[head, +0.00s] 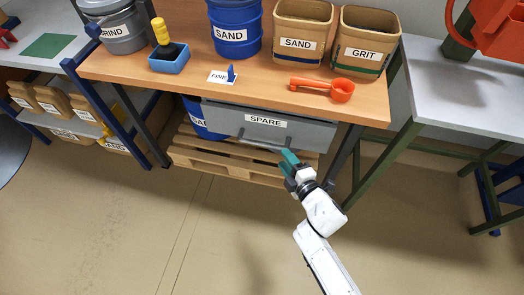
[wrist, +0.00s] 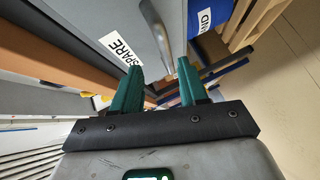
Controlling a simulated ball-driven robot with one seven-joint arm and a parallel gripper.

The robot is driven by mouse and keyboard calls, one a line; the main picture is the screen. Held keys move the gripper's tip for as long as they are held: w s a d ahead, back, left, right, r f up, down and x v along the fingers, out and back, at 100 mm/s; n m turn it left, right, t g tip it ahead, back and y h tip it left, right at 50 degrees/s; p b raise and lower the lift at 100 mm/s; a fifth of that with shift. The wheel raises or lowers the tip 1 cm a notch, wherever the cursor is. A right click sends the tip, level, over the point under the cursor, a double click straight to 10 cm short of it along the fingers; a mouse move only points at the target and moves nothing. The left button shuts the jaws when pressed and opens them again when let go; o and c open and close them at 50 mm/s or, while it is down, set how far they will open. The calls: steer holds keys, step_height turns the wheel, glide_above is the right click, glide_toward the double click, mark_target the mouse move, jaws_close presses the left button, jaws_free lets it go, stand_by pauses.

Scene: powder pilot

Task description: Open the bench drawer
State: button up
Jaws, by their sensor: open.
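The bench drawer (head: 235,119) is a grey front labelled SPARE, under the wooden bench top, and it looks shut. Its bar handle (head: 258,144) runs along the lower part of the front. My gripper (head: 287,158) is at the right end of the handle, with teal fingers pointing toward the drawer. In the wrist view the fingers of my gripper (wrist: 160,65) are apart with nothing between their tips. The grey handle (wrist: 165,35) lies just beyond them, roughly in line with the gap. The drawer front (wrist: 100,20) with its label fills the upper left there.
The bench top (head: 180,72) bears a blue sand bucket (head: 235,28), sand and grit bins, a blue tray (head: 169,60) and an orange scoop (head: 325,88). A pallet (head: 215,155) lies beneath the drawer. The floor in front is clear.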

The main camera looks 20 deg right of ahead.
mark_target(260, 143)
steer(key=shift+w+a+f+n+t+y+b, duration=0.15)
steer(key=shift+w+a+f+n+y+b, duration=0.45)
steer(key=shift+w, duration=1.2)
steer(key=shift+w+a+f+n+t+b, duration=0.2)
steer(key=shift+w+a+b, duration=0.7)
steer(key=shift+w, duration=0.95)
steer(key=shift+w+a+f+n+t+y+b, duration=0.1)
steer(key=shift+w+a+f+n+y+b, duration=0.2)
steer(key=shift+w+a+f+b, duration=1)
steer(key=shift+w+d+r+p, duration=0.5)
steer(key=shift+d+r, duration=0.15)
steer(key=shift+r, duration=0.15)
jaws_close()
